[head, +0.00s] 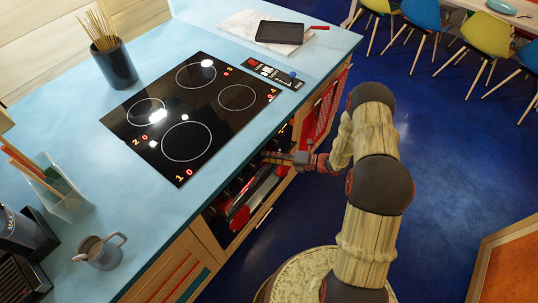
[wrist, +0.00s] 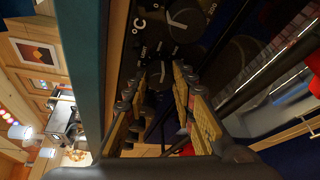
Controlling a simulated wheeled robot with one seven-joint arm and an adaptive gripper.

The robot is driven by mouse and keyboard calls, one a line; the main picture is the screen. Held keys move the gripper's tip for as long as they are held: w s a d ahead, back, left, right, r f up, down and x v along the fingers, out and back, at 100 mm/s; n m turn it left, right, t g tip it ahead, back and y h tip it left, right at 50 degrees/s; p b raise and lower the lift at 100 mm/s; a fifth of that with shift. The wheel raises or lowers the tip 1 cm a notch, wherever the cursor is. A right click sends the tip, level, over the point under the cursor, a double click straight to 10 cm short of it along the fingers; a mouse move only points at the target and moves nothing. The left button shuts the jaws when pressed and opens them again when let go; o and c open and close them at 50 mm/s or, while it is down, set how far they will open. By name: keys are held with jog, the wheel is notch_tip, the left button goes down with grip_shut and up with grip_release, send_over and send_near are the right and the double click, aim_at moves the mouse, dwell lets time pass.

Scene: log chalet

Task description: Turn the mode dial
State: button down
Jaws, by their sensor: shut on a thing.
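The mode dial (wrist: 160,76) is a dark round knob with a pale pointer line on the black oven panel, in the middle of the wrist view. My gripper (wrist: 165,84) has its two tan fingers on either side of this dial and is shut on it. The fingers hide part of its rim. In the head view my gripper (head: 272,158) reaches the oven front just below the counter edge, and the dial cannot be made out there. A second dial (wrist: 186,18) with a pale pointer sits beside a °C mark higher in the wrist view.
The black hob (head: 212,97) lies in the blue counter (head: 100,115) above the oven (head: 222,220). A mug (head: 98,252), a utensil pot (head: 115,64) and a dark tray (head: 279,32) stand on the counter.

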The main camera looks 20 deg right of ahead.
jog(key=m, duration=0.1)
jog(key=m+y, duration=0.1)
jog(key=m, duration=0.2)
jog(key=shift+w+d+f+y, duration=0.1)
jog(key=shift+f+y, duration=0.15)
jog(key=shift+y, duration=0.15)
jog(key=shift+m, duration=0.3)
jog(key=c, duration=1.5)
grip_release()
jog(key=shift+d, duration=0.1)
jog(key=v, duration=1.1)
jog(key=shift+s+d+f, duration=0.2)
jog(key=shift+s+d, duration=0.05)
jog(key=shift+s, duration=0.1)
